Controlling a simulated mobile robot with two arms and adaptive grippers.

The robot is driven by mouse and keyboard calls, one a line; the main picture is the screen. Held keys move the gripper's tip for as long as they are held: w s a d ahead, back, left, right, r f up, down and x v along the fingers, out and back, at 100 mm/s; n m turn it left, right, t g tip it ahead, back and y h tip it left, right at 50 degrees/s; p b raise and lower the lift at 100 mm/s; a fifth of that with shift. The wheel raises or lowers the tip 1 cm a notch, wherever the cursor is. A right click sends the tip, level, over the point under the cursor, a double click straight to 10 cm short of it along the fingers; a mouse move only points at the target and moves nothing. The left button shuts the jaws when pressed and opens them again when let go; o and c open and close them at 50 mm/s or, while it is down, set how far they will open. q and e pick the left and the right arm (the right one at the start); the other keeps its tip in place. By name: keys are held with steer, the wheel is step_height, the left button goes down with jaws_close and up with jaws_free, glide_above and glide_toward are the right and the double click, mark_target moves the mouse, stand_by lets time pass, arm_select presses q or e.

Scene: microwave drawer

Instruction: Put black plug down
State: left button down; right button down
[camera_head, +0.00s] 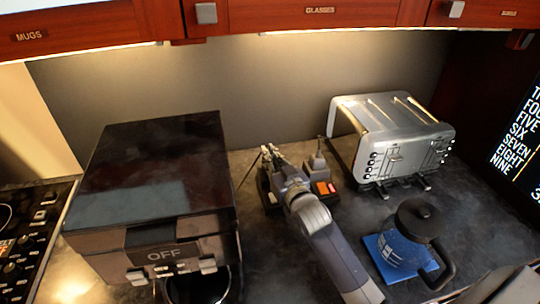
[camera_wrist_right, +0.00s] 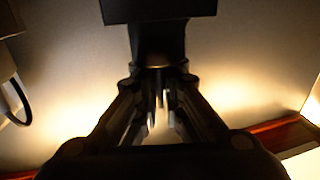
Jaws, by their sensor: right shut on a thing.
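My right gripper (camera_head: 270,156) is in the middle of the head view, over the back of the counter between the black microwave and the toaster. In the right wrist view its fingers (camera_wrist_right: 158,80) close around the narrow neck of a black plug (camera_wrist_right: 158,12). The plug's blocky body lies beyond the fingertips, and thin prongs seem to show between the fingers. In the head view the gripper mostly hides the plug, so I cannot tell whether it touches anything below. My left gripper is not in view.
A dark box with a red-orange lit part (camera_head: 324,187) stands just right of the gripper. The black microwave (camera_head: 150,170) is to the left. A silver toaster (camera_head: 390,135) and a blue jug with a black lid (camera_head: 405,245) are to the right. Wooden cabinets (camera_head: 310,14) hang above.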

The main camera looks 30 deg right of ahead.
steer(key=c, duration=1.7)
jaws_free()
steer(key=shift+s, duration=0.1)
steer(key=shift+o, duration=0.2)
